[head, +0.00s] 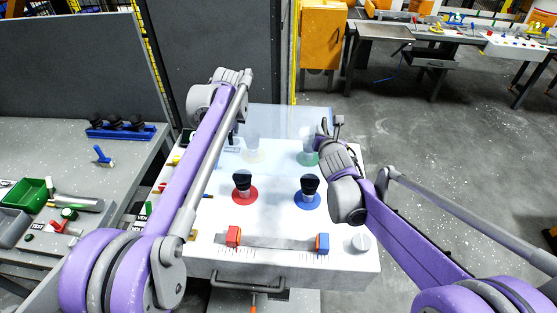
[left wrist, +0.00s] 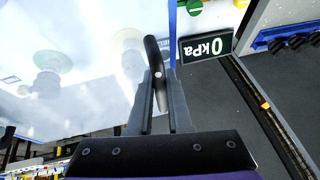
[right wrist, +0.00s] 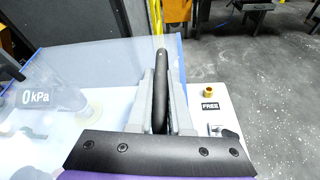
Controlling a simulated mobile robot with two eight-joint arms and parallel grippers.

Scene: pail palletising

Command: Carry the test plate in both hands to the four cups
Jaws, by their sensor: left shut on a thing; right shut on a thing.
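The test plate (head: 285,118) is a clear, bluish sheet over the far part of the white bench; it also shows in the left wrist view (left wrist: 60,40) and the right wrist view (right wrist: 110,70). My left gripper (left wrist: 158,95) is shut on the plate's black left handle (left wrist: 152,55). My right gripper (right wrist: 160,100) is shut on its black right handle (right wrist: 161,75). Two near black cups stand uncovered, on a red disc (head: 245,195) and a blue disc (head: 307,201). Two far cups, on yellow and green discs, show through the plate. I cannot tell whether it touches them.
The white bench (head: 280,222) has a red block (head: 233,236), a blue block (head: 323,243) and a grey knob (head: 360,242) at its front. A 0 kPa display (left wrist: 207,46) lies beside the plate's left edge. A cluttered grey table (head: 75,140) stands left; open floor lies right.

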